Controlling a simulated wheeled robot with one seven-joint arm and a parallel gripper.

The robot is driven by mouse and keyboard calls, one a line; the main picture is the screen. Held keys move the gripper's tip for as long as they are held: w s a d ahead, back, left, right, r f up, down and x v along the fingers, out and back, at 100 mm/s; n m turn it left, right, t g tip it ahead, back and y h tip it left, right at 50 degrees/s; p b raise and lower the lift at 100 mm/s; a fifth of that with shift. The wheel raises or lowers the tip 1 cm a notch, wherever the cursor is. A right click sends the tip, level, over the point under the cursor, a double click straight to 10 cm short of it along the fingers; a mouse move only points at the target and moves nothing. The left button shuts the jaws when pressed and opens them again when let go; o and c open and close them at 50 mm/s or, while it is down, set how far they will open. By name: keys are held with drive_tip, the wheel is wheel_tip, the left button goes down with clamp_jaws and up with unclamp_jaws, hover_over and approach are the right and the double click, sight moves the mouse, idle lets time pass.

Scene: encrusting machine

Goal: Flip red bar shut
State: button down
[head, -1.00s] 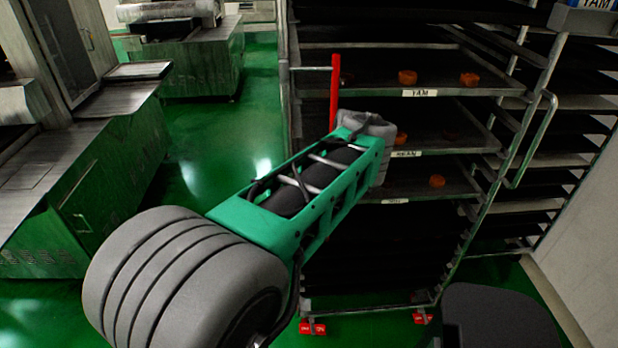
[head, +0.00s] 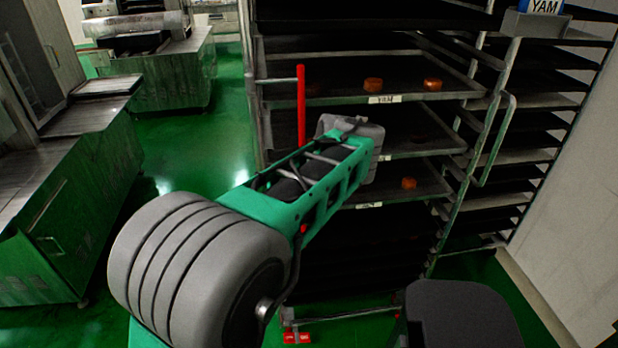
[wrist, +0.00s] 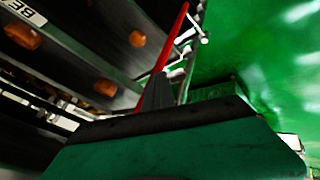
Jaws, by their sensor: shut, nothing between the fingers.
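The red bar (head: 301,108) stands upright at the left front of the tray rack, with a thin metal rod beside its upper part. Its lower end is hidden behind my arm in the head view. In the wrist view the red bar (wrist: 168,52) runs slanting up from behind the dark fingers of my gripper (wrist: 157,93). My gripper is shut and empty, close to the bar; I cannot tell whether it touches it. In the head view my gripper is hidden behind my own arm.
The rack (head: 478,125) holds dark trays with several orange-brown pieces (head: 373,85). Metal machines (head: 60,200) stand at the left, with open green floor (head: 205,160) between.

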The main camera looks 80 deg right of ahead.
drive_tip(key=a+f+v, duration=0.1)
drive_tip(key=a+v, duration=0.1)
drive_tip(key=v, duration=1)
drive_tip(key=shift+s+f, duration=0.3)
drive_tip(key=shift+s, duration=0.05)
drive_tip(key=shift+a, duration=0.1)
